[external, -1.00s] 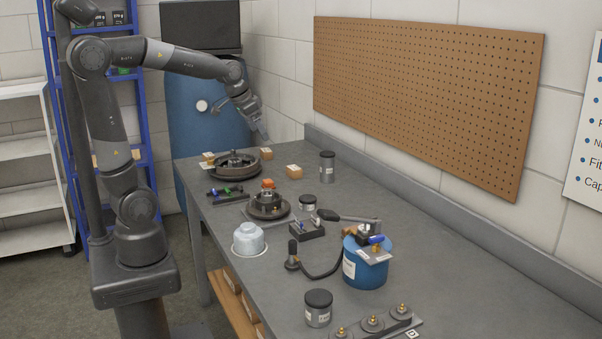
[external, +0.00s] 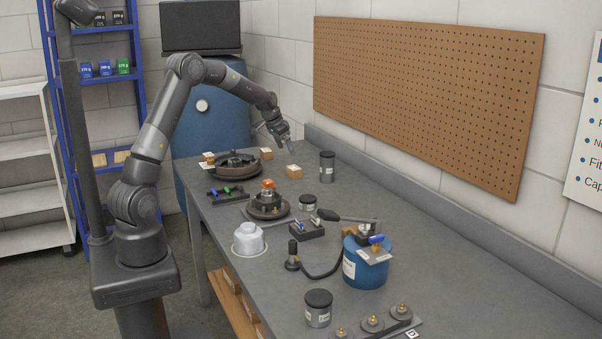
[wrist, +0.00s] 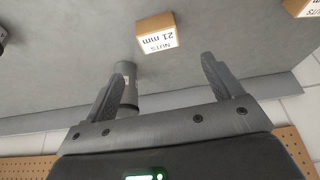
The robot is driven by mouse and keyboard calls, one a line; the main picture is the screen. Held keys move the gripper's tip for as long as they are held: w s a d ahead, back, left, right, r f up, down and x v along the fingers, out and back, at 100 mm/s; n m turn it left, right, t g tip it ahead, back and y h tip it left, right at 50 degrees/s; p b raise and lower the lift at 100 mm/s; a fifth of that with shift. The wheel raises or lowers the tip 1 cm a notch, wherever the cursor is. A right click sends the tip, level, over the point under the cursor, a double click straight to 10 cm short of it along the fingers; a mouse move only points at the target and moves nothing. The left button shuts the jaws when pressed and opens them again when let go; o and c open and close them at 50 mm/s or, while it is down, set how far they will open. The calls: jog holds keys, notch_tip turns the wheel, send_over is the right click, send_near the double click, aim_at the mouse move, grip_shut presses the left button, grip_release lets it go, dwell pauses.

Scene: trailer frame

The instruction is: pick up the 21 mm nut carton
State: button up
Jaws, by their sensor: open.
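The 21 mm nut carton (wrist: 156,34) is a small tan box with a white label that reads "NUTS 21 mm", upside down in the wrist view. It lies on the grey bench just beyond my fingertips, roughly in line with the gap between them. In the external view it appears to be the carton (external: 294,171) left of the dark canister. My gripper (wrist: 163,70) is open and empty. In the external view my gripper (external: 288,145) hangs above the bench, above and slightly left of that carton, apart from it.
A dark canister (external: 327,167) stands right of the carton; in the wrist view it shows behind the left finger (wrist: 128,75). Another carton (wrist: 303,7) is at the upper right. A round hub assembly (external: 236,166) sits to the left. The wall and pegboard (external: 425,95) run behind.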

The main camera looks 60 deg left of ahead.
aim_at(294, 167)
jog(key=x, duration=0.6)
jog(key=shift+a, duration=0.1)
jog(key=x, duration=0.5)
jog(key=shift+d+f, duration=0.15)
jog(key=shift+d, duration=0.1)
jog(key=c, duration=1.2)
